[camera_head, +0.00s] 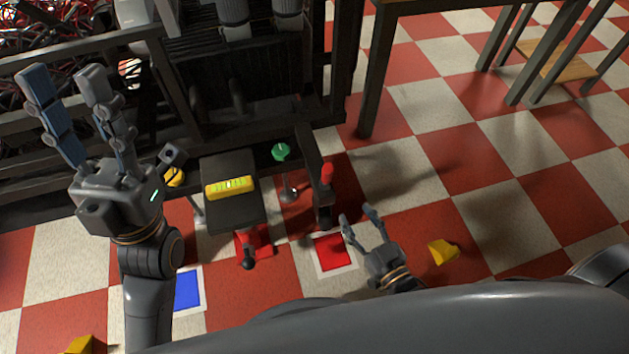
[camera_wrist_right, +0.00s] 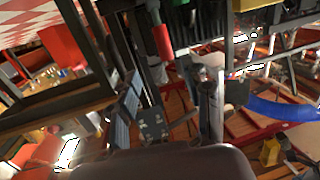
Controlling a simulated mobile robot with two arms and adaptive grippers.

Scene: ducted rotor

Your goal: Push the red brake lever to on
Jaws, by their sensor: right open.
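The red brake lever's red grip (camera_head: 327,173) stands upright on a dark mount beside the machine frame in the head view. The red grip also shows at the top of the right wrist view (camera_wrist_right: 162,42). My right gripper (camera_head: 358,215) is open and empty, just below and to the right of the lever in the head view, apart from it. In the right wrist view, the open fingers (camera_wrist_right: 170,82) lie below the red grip. My left gripper (camera_head: 66,82) is open and empty at the upper left, away from the lever. I cannot read any on or off marking.
A green knob (camera_head: 281,152) on a stalk stands left of the lever. A dark table leg (camera_head: 378,80) stands behind. Checkered floor right of it is mostly clear.

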